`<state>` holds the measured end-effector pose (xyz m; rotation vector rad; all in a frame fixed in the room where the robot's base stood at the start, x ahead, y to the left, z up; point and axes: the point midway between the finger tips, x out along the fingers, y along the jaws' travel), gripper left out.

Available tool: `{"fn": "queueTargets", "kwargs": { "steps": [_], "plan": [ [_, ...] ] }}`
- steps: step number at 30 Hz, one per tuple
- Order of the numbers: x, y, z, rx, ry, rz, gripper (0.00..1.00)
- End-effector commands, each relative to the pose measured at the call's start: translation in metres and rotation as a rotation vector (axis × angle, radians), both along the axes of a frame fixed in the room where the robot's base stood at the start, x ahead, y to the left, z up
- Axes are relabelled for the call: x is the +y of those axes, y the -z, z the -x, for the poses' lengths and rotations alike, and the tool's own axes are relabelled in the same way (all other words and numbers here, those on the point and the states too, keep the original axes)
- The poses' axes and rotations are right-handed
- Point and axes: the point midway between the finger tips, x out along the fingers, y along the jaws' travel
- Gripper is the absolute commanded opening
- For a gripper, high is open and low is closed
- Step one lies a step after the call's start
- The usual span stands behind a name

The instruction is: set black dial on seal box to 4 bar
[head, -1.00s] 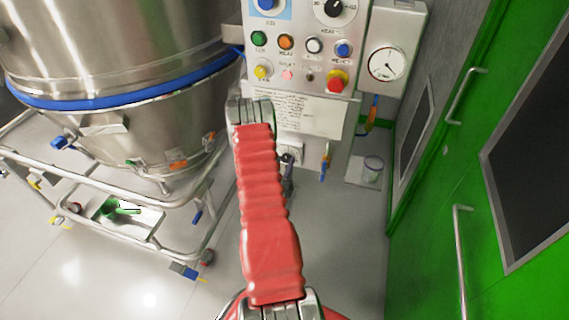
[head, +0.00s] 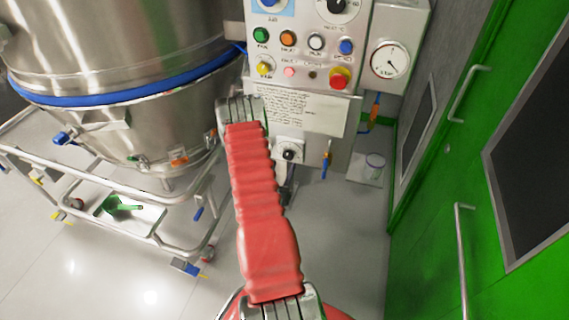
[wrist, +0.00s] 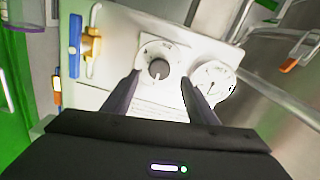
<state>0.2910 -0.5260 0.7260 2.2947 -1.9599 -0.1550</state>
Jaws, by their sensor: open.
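The seal box (head: 277,146) is a pale box low under the control panel. Its black dial (head: 289,154) shows just right of my red-sleeved arm. In the wrist view the dial (wrist: 158,69) is a dark round knob on a white scale plate, and its setting is too small to read. A round white gauge (wrist: 212,83) sits beside it, partly behind a finger. My gripper (wrist: 160,80) is open and empty, with one finger to each side of the dial in the picture; I cannot tell how far off it is.
The control panel (head: 318,104) with buttons and a pressure gauge (head: 388,60) is above. A yellow-and-blue valve (head: 327,157) hangs right of the box. A steel vessel (head: 120,50) on a trolley stands left, a green door (head: 450,170) right. Grey floor is open between.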

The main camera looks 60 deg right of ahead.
Motion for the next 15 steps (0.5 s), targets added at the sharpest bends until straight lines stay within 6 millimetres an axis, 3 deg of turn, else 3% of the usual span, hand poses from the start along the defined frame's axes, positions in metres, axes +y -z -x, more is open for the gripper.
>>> {"fn": "queueTargets", "kwargs": {
  "steps": [9,15],
  "plan": [
    [0.056,0.001,0.007,0.002,-0.004,-0.002,0.53],
    [0.082,0.001,0.012,0.002,-0.003,-0.001,0.53]
  ]
}}
